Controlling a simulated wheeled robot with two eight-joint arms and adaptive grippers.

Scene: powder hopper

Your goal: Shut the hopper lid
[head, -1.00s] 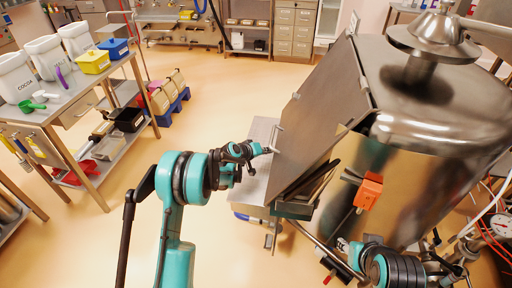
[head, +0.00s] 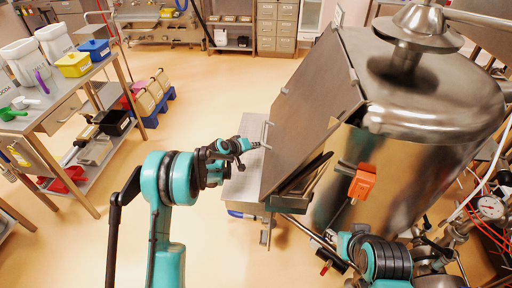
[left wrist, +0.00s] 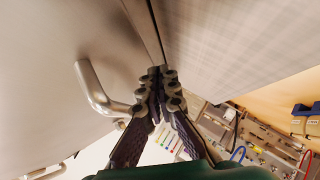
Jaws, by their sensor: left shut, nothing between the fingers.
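The hopper lid (head: 312,98) is a large flat steel panel standing open, steeply tilted, at the left of the steel hopper vessel (head: 400,160). A bar handle (head: 266,134) is on its outer face; a bent handle (left wrist: 95,90) also shows in the left wrist view. My left gripper (head: 256,146) is shut and empty beside the lid's lower outer face, close to the handle. In the left wrist view its fingertips (left wrist: 163,72) are together near a narrow seam between two steel surfaces; contact is unclear. My right gripper (head: 332,240) is low in front of the vessel; its fingers are unclear.
A steel ledge (head: 243,184) projects below the lid. An orange block (head: 362,182) is on the vessel's front. A gauge (head: 490,207) and hoses are at the right. A table (head: 60,105) with tubs stands at the left. The floor between is open.

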